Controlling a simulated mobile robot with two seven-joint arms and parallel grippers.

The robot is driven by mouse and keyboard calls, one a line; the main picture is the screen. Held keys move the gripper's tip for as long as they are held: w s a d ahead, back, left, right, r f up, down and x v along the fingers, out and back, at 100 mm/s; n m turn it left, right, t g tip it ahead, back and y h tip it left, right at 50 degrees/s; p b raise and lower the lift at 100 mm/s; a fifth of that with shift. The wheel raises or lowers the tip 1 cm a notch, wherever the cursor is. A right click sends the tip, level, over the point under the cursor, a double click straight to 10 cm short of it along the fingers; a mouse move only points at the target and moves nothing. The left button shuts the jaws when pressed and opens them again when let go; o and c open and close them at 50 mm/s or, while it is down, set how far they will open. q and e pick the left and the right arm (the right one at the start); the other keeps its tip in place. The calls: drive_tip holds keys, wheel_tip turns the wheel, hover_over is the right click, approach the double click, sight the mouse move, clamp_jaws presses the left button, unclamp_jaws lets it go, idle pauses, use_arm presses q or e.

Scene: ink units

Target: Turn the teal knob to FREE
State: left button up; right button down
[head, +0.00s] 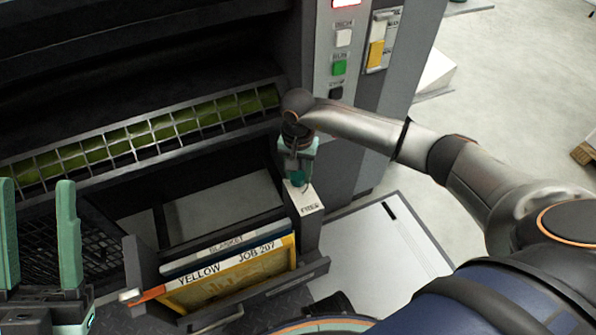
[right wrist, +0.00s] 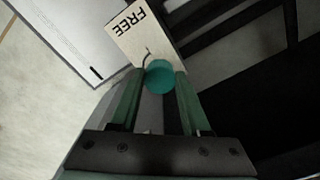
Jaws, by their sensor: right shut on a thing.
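The teal knob (right wrist: 160,77) sits between the fingers of my right gripper (right wrist: 157,98) in the right wrist view. The gripper is shut on it. In the head view the knob (head: 297,177) shows only in part below my right gripper (head: 298,170). The white label plate reading FREE (right wrist: 141,30) lies beside the knob; it also shows in the head view (head: 309,203). A short dark mark on the plate is close to the knob. My left gripper (head: 38,235) is at the far left with its fingers apart and nothing between them.
A rack (head: 215,272) holds boards marked BLANKET and YELLOW JOB 207, below my right gripper. A green roller (head: 150,133) lies behind a grid guard. The control panel (head: 340,60) has several buttons. A pale panel (head: 385,245) lies on the right; open floor lies beyond.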

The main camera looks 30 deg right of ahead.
use_arm(q)
drive_tip(key=shift+r, duration=0.1)
use_arm(e)
drive_tip(key=shift+m, duration=0.4)
drive_tip(key=m+p, duration=0.1)
drive_tip(key=m, duration=0.2)
drive_tip(key=shift+r+m, duration=0.1)
drive_tip(key=shift+m, duration=0.2)
drive_tip(key=m+p, duration=0.2)
drive_tip(key=m, duration=0.3)
drive_tip(key=shift+m, duration=0.3)
drive_tip(key=m+p, duration=0.2)
drive_tip(key=m, duration=0.3)
use_arm(q)
wheel_tip(320, 180, up, 7)
drive_tip(key=m+p, duration=0.1)
drive_tip(key=shift+a+f+p, duration=0.2)
drive_tip(key=shift+a+p, duration=0.1)
drive_tip(key=shift+p, duration=0.05)
use_arm(e)
drive_tip(key=shift+m, duration=2.1)
use_arm(q)
drive_tip(key=shift+s, duration=0.1)
use_arm(e)
drive_tip(key=shift+c, duration=1.8)
unclamp_jaws()
use_arm(q)
drive_tip(key=shift+r, duration=0.1)
use_arm(e)
drive_tip(key=shift+w, duration=0.1)
